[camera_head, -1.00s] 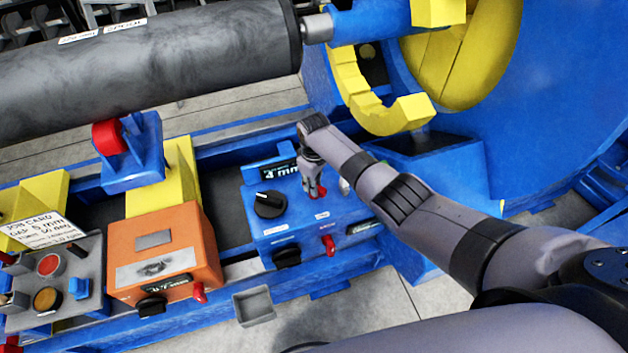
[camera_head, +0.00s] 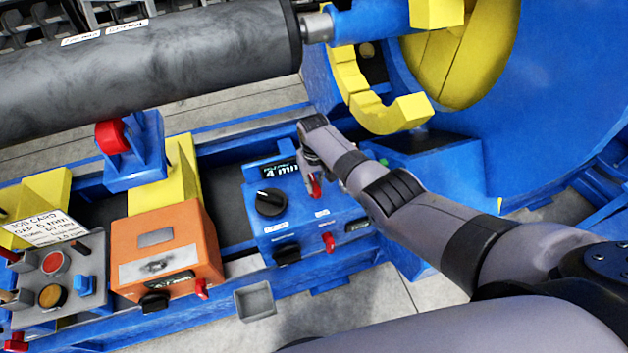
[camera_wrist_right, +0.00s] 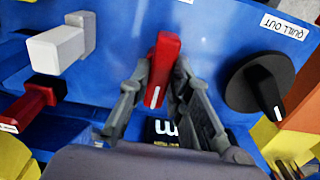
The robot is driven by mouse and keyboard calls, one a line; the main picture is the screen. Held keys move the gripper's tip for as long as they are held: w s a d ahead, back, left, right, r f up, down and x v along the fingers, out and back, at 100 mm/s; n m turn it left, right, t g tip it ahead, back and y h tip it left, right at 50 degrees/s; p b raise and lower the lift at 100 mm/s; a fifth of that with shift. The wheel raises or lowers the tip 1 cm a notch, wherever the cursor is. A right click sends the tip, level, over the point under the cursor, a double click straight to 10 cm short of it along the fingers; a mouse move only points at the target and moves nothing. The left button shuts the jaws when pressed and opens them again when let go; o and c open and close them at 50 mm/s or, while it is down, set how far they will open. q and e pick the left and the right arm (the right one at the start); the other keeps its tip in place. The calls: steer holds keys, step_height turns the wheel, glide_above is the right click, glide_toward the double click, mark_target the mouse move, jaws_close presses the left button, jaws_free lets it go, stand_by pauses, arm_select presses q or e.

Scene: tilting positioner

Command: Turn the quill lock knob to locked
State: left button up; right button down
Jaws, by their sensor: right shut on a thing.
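The red knob on top of the blue control box is held by my right gripper (camera_head: 313,180). In the right wrist view the red knob (camera_wrist_right: 163,66) is between the two grey fingers (camera_wrist_right: 160,90), which are shut on it. Its white pointer line lies at its lower end, pointing toward the display and slightly left. In the wrist view, the dial (camera_wrist_right: 262,88) sits to the right, near an upside-down "QUILL OUT" label. The knob's own label cannot be read. My left gripper is out of view.
A second red knob (camera_head: 328,242) and a black knob (camera_head: 287,255) are on the box's front. A white block (camera_wrist_right: 62,48) stands beside the held knob. An orange box (camera_head: 168,232) and a grey button panel (camera_head: 75,305) stand to the left. A dark roller (camera_head: 150,70) lies behind.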

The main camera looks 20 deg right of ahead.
mark_target(314, 183)
stand_by(0.4)
steer(key=c, duration=1.5)
jaws_free()
step_height(314, 183, up, 12)
steer(key=shift+f, duration=0.1)
